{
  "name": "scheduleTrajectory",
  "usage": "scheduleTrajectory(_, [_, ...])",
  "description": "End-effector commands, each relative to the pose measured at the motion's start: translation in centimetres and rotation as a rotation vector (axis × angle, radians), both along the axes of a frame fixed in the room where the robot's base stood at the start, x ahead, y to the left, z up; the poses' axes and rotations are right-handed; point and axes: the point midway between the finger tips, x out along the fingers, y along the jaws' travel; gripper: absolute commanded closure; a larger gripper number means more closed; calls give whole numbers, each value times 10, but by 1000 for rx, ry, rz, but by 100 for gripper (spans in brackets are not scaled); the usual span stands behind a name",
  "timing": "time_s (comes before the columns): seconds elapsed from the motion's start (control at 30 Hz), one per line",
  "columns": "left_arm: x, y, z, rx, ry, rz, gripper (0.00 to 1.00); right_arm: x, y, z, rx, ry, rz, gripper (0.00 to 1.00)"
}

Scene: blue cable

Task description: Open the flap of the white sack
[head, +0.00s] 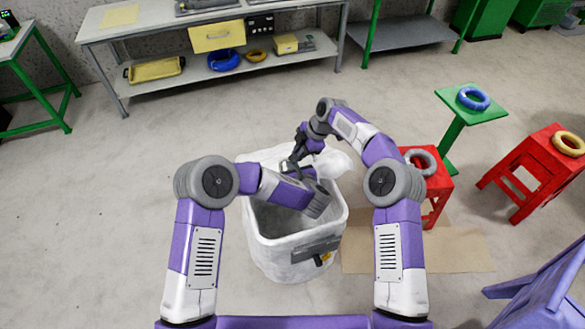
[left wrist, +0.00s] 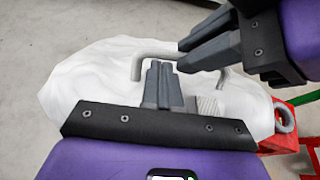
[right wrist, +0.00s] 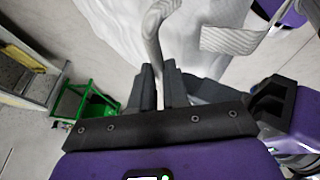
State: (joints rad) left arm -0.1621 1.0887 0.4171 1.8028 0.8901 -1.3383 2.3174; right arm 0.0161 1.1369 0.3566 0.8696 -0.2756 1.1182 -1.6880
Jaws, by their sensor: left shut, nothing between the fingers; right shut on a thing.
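The white sack (head: 275,262) stands on the floor in front of me. Its top shows an open grey interior, and the white flap (head: 333,163) is raised at its back edge. In the left wrist view the flap (left wrist: 85,85) spreads out with a grey handle loop (left wrist: 150,50) on it. My left gripper (left wrist: 164,64) is shut and empty, close to the loop. My right gripper (right wrist: 159,66) is shut on the grey handle (right wrist: 151,38), at the flap. In the head view my arms partly hide the grippers and flap.
Red stools (head: 527,165) and a green stand (head: 470,115) with cable rings are at the right. A workbench (head: 160,30) with a lower shelf is at the back. A brown mat (head: 450,250) lies right of the sack.

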Motion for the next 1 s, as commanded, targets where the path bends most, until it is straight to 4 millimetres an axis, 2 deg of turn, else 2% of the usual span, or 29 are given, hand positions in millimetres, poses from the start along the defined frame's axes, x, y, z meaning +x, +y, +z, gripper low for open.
scheduleTrajectory(0.03, [3, 1, 3, -2, -3, 2, 100, 3, -2, -7, -6, -9, -6, 100])
scheduleTrajectory(0.2, [17, 6, 19, -2, -4, 4, 100, 3, -2, -7, -6, -9, -6, 100])
scheduleTrajectory(0.47, [17, 6, 19, -1, -1, 0, 100, 3, -2, -7, -6, -9, -6, 100])
scheduleTrajectory(0.5, [17, 6, 19, -1, -1, 0, 100, 3, -2, -7, -7, -9, -5, 79])
scheduleTrajectory(0.63, [17, 6, 18, -1, 1, 0, 100, 2, -1, -5, -4, -9, -5, 60])
scheduleTrajectory(1.0, [18, 7, 16, -1, 5, 2, 100, 2, -2, 3, 1, -9, -4, 60])
